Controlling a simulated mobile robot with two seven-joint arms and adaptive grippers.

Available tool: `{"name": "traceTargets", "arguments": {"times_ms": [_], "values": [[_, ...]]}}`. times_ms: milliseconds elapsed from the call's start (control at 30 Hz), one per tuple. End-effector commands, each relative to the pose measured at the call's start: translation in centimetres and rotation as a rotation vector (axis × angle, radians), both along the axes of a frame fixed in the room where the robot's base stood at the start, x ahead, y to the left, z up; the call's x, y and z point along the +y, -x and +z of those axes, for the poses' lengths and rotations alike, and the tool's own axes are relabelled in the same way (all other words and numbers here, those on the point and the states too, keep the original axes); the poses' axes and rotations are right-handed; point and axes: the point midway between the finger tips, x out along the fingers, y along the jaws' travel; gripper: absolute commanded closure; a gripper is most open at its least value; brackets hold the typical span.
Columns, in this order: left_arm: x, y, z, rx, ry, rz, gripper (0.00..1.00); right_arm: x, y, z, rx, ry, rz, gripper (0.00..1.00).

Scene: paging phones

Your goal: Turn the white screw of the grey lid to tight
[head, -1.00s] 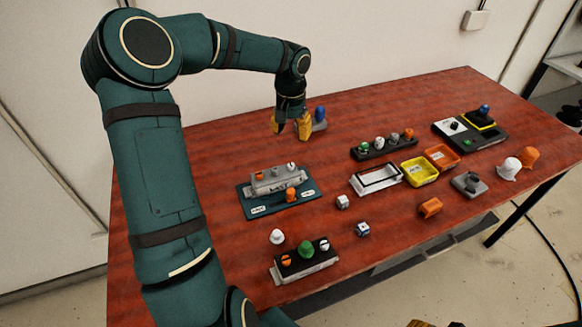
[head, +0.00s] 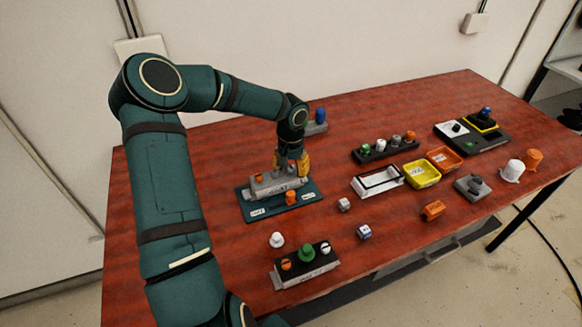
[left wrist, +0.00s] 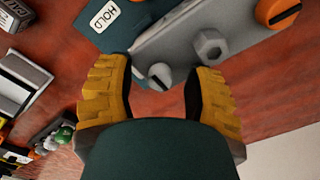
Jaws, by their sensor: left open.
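The grey lid (head: 270,188) lies on a teal board (head: 254,212) at the left of the table. In the left wrist view the lid (left wrist: 182,38) carries a white screw (left wrist: 160,75) at its near end, a grey hex nut (left wrist: 211,46) and an orange screw (left wrist: 278,12). A dark slot shows on the white screw. My left gripper (head: 290,172) is over the lid's right end. In the left wrist view its open yellow fingers (left wrist: 163,82) stand on either side of the white screw, apart from it. In the head view the gripper hides this screw.
A block with several knobs (head: 306,265) and a white knob (head: 276,240) are nearer. A white frame (head: 376,181) and yellow tray (head: 421,174) lie to the right. Bare table lies between.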

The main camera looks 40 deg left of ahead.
Motion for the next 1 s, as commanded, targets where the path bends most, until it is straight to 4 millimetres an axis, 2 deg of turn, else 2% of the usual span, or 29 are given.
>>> {"name": "traceTargets", "arguments": {"times_ms": [167, 200, 267, 300, 333, 733, 1000], "values": [[0.01, 0.00, 0.02, 0.000, 0.000, 0.000, 0.48, -0.01, 0.00, 0.02, 0.000, 0.000, 0.000, 0.53], [0.01, 0.00, 0.03, 0.000, 0.000, 0.000, 0.56, -0.01, 0.00, 0.02, 0.000, 0.000, 0.000, 0.53], [0.01, 0.00, 0.03, 0.000, 0.000, 0.000, 0.77, -0.01, 0.00, 0.02, 0.000, 0.000, 0.000, 0.53], [0.01, -0.01, 0.03, 0.000, 0.000, 0.000, 0.91, 0.00, 0.00, 0.01, 0.000, 0.000, 0.000, 0.53], [0.01, 0.00, 0.04, 0.000, 0.000, 0.000, 1.00, 0.00, 0.00, 0.01, 0.000, 0.000, 0.000, 0.53], [0.03, 0.00, 0.07, 0.000, -0.001, -0.012, 1.00, -0.01, -0.03, 0.09, -0.001, 0.000, 0.000, 0.53], [0.03, -0.05, 0.25, -0.001, -0.002, -0.118, 1.00, -0.04, -0.20, 0.71, -0.004, 0.001, -0.004, 0.53]]}}
